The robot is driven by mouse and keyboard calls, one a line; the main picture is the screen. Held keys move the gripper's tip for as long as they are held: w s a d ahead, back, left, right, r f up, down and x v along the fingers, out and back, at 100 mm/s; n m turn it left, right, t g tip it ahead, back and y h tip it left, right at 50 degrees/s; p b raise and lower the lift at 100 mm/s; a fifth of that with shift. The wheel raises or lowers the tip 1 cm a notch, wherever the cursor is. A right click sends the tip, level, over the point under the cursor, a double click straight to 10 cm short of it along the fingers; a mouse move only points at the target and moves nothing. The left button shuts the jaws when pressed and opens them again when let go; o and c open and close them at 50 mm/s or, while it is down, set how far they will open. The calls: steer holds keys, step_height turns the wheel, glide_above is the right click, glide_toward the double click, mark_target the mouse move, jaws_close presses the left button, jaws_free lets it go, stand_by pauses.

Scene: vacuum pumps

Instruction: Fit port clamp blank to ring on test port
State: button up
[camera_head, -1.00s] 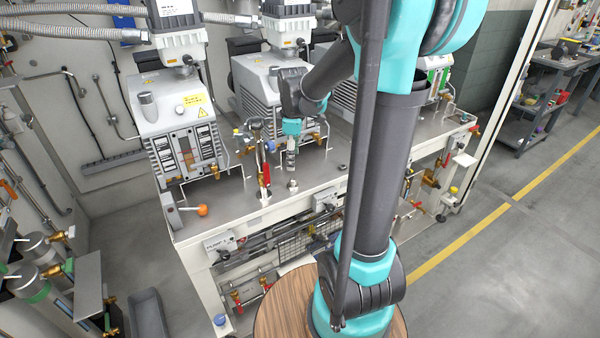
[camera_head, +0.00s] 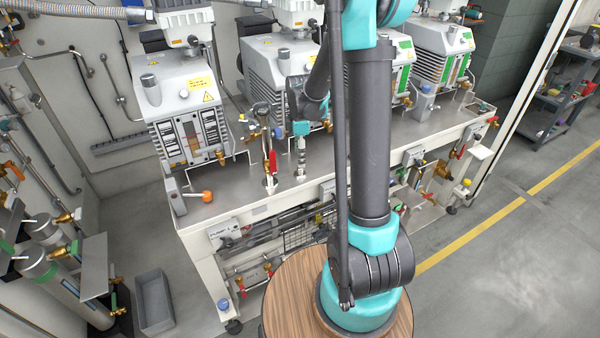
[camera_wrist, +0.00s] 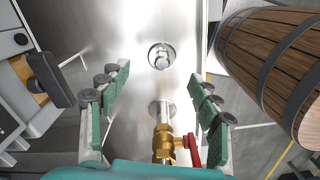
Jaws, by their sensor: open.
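My gripper (camera_head: 301,158) points down over the steel bench top, just right of a brass valve with a red handle (camera_head: 269,162). I cannot tell which of these is the clamp blank, the ring or the test port.
Several grey vacuum pumps (camera_head: 183,110) stand along the back of the bench (camera_head: 240,190). A lever with an orange knob (camera_head: 207,196) is at the bench's left end. A grey bin (camera_head: 154,302) sits on the floor at left.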

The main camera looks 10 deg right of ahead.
mark_target(300, 171)
steer(key=shift+s+f, duration=0.15)
steer(key=shift+f, duration=2.95)
steer(key=c, duration=1.3)
